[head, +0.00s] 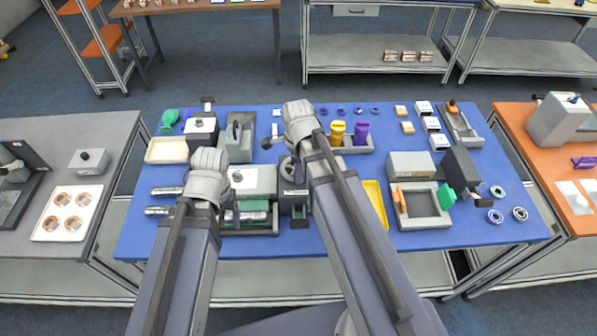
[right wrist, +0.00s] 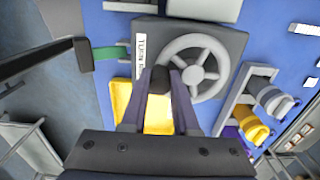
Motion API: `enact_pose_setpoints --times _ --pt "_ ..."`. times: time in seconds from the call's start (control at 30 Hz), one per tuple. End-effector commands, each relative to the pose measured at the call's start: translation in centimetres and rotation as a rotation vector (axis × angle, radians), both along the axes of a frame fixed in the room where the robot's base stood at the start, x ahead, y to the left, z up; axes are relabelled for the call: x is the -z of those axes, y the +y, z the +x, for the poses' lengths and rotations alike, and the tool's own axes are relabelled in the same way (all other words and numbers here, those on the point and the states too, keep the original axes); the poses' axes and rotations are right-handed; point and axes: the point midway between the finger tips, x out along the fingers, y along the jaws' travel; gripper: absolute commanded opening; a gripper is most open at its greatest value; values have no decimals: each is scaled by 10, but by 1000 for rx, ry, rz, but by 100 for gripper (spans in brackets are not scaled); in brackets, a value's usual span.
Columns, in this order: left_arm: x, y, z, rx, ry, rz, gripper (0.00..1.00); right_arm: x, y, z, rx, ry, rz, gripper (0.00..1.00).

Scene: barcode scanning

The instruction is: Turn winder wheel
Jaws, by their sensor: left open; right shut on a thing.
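The winder (right wrist: 222,40) is a dark block with a white label and a light grey spoked wheel (right wrist: 197,70) on it. In the head view the winder (head: 293,205) stands mid-table, and my right arm hides part of it. My right gripper (right wrist: 160,82) is shut on the dark knob (right wrist: 160,78) at the wheel's rim in the right wrist view. In the head view my right arm covers these fingers. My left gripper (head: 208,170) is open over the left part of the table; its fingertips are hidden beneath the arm.
The blue table (head: 350,250) is crowded. A yellow tray (head: 376,203) lies close right of the winder. A rack of yellow and purple bottles (head: 361,132) stands behind. The table's front strip is free.

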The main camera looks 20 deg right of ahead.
Motion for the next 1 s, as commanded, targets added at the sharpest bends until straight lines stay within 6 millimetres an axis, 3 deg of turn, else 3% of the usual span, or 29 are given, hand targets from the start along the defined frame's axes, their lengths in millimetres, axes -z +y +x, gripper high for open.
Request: enact_pose_setpoints --times 0.23,0.27,0.37,0.77,1.0 --pt "0 0 0 0 0 0 79 0 0 -1 -1 1 0 0" --pt "0 0 0 0 0 0 79 0 0 -1 -1 1 0 30" --pt "0 0 0 0 0 0 79 0 0 -1 -1 1 0 41" --pt "-4 0 0 -1 0 0 79 -4 0 0 -2 0 0 41" --pt "-26 0 0 -5 0 -1 79 -26 0 0 -2 0 0 41"
